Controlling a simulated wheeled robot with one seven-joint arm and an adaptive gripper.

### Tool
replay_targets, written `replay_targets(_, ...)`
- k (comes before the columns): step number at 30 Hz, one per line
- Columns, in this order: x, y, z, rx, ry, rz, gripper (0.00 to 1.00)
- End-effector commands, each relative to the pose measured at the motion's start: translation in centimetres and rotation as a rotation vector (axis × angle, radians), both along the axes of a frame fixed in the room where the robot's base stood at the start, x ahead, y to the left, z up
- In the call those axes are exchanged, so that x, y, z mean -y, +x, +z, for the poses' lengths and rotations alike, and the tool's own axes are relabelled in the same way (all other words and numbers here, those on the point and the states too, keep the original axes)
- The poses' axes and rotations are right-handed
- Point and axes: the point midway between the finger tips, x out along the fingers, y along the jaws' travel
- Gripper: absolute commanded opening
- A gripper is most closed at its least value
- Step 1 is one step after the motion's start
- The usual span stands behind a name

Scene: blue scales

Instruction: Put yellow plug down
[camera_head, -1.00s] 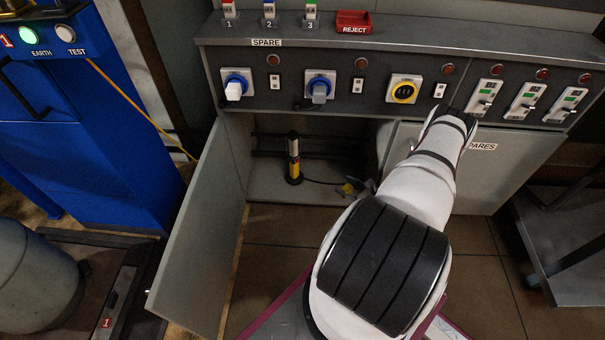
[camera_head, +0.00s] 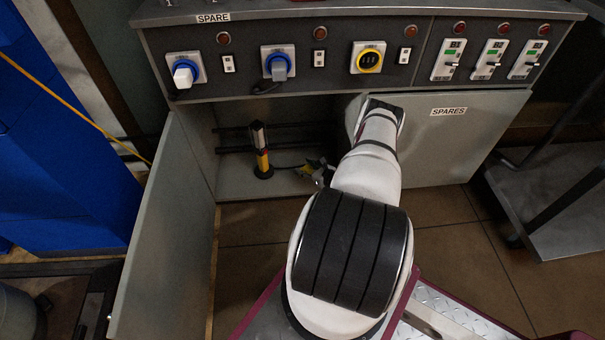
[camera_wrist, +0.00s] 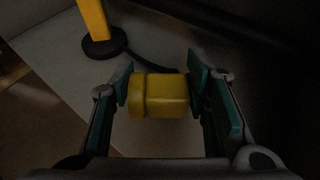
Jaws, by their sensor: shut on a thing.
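The yellow plug (camera_wrist: 160,96) lies between the two fingers of my gripper (camera_wrist: 160,92) in the wrist view. The fingers press on it from both sides. In the head view my gripper (camera_head: 318,172) and the yellow plug are small, low inside the open cabinet, partly hidden behind my arm. A dark cable runs behind the plug in the wrist view. The plug appears close to the pale cabinet floor (camera_wrist: 60,62), but I cannot tell whether it touches.
A yellow and black post (camera_head: 261,152) on a round black base stands left of my gripper on the cabinet floor. The open cabinet door (camera_head: 160,235) is at the left, the closed SPARES door (camera_head: 460,140) at the right. Sockets (camera_head: 370,58) line the panel above.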

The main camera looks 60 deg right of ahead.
Motion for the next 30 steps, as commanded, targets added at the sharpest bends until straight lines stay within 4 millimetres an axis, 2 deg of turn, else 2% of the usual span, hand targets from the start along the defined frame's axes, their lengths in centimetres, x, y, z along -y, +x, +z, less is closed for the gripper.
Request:
replay_targets(3, 0.7, 1.7, -0.3, 0.001, -0.003, 0.002, 0.09)
replay_targets(6, 1.0, 2.2, -0.2, 0.001, 0.0, 0.0, 0.09)
replay_targets(10, 1.1, 2.3, -0.8, 0.001, -0.001, -0.001, 0.09)
replay_targets(18, 1.0, 2.3, -3.7, 0.001, -0.001, 0.001, 0.09)
replay_targets(30, 1.0, 2.3, -4.0, 0.001, 0.001, 0.0, 0.09)
